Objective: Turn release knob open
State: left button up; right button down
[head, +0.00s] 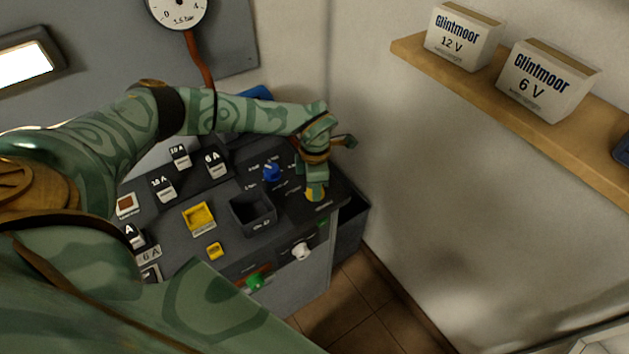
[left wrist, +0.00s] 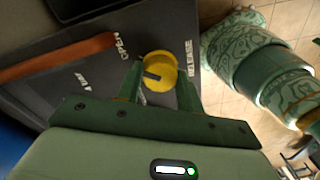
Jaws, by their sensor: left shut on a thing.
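The release knob is a round yellow knob with a dark bar mark on its face, and it shows in the left wrist view (left wrist: 160,72) on the dark panel top. In the head view only a yellow part of the knob (head: 316,193) shows, under my left gripper (head: 315,184). My left gripper points down at the panel's right end. Its two green fingers (left wrist: 161,88) stand on either side of the knob and are shut on it. White lettering lies on the panel around the knob. My right gripper is not seen in either view.
A blue knob (head: 271,172), an empty dark bin (head: 253,212) and a yellow square tray (head: 198,216) sit left of the gripper. White and green knobs (head: 302,250) are on the panel's front. A shelf (head: 410,48) with two boxes hangs on the right wall.

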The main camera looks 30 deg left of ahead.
pick_arm(q)
jog(key=shift+w+r+m, duration=0.1)
jog(key=shift+m, duration=0.5)
jog(key=o, duration=1)
notch_tip(320, 180, up, 16)
jog(key=p, duration=0.3)
jog(key=shift+w+a, duration=0.15)
